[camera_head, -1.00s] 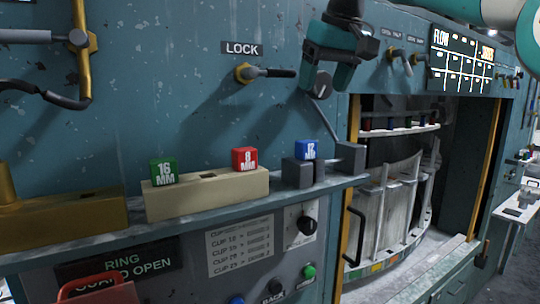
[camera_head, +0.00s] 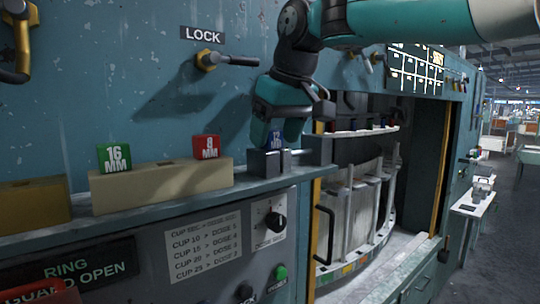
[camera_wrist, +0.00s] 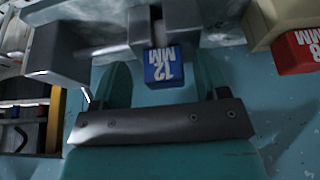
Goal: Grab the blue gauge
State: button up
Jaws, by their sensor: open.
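The blue gauge (camera_head: 277,140), a small block marked 12 MM, sits in a dark grey holder (camera_head: 263,163) on the ledge. In the wrist view the blue gauge (camera_wrist: 163,66) shows upside down between my two teal fingers. My gripper (camera_head: 281,128) is open and comes down over the gauge from above, one finger partly covering it in the head view. In the wrist view my gripper (camera_wrist: 159,85) has a finger on each side of the gauge, with gaps visible. I cannot tell if either finger touches it.
A green 16 MM gauge (camera_head: 114,158) and a red 8 MM gauge (camera_head: 206,147) stand in a beige block (camera_head: 150,188) to the left. A grey block (camera_head: 317,150) stands close right of the holder. The LOCK lever (camera_head: 230,60) is above left.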

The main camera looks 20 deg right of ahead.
jog(key=shift+a, duration=0.15)
jog(key=shift+a, duration=0.1)
jog(key=c, duration=1.1)
